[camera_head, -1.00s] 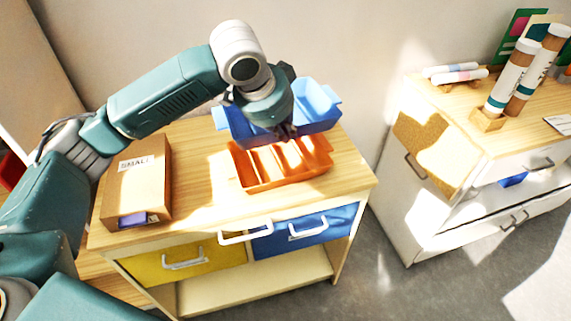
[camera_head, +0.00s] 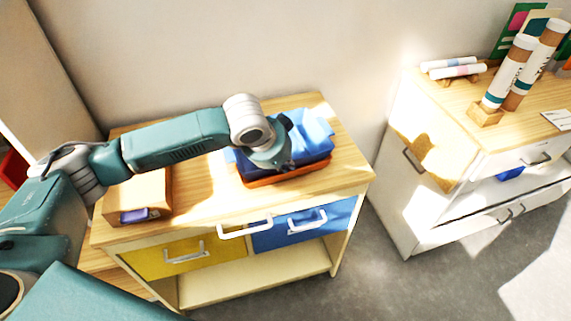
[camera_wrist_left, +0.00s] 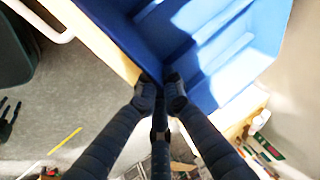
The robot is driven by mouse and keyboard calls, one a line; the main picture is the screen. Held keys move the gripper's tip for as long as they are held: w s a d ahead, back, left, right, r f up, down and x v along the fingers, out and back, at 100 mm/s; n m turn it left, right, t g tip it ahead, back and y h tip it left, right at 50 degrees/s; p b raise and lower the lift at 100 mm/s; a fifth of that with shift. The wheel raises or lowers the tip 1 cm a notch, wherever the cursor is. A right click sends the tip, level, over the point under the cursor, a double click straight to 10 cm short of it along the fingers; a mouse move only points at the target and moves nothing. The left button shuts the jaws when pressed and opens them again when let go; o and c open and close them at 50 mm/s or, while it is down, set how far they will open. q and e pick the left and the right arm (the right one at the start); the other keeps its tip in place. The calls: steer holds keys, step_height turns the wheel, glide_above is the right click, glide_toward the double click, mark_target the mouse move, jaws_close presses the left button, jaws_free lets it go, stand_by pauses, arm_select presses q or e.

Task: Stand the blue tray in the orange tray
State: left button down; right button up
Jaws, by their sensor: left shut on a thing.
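The blue tray (camera_head: 312,139) is over the orange tray (camera_head: 292,176) on the wooden cabinet top, covering most of it. Only the front rim of the orange tray shows, below the blue one. I cannot tell whether the blue tray rests fully inside it. My left gripper (camera_head: 285,167) is at the front side of the blue tray, with my arm hiding part of it. In the left wrist view the fingers (camera_wrist_left: 160,92) are shut on the edge of the blue tray (camera_wrist_left: 215,45). My right gripper is not in view.
A cardboard box (camera_head: 150,188) stands at the left of the cabinet top (camera_head: 215,185). Yellow (camera_head: 165,259) and blue (camera_head: 300,226) drawers are below. A white cabinet (camera_head: 415,180) with tubes on it stands to the right, across a gap. A wall is behind.

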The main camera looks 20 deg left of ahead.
arm_select(q)
steer(key=shift+s+f, duration=0.1)
steer(key=shift+f, duration=0.1)
steer(key=shift+s+f, duration=0.3)
steer(key=shift+f, duration=0.1)
steer(key=c, duration=1.9)
jaws_free()
steer(key=shift+s+f, duration=0.1)
steer(key=shift+w+a+f, duration=0.1)
steer(key=shift+w+f, duration=0.05)
steer(key=shift+w, duration=0.4)
steer(key=shift+r, duration=0.45)
steer(key=b+v, duration=0.1)
steer(key=v, duration=1.1)
steer(key=shift+r, duration=0.25)
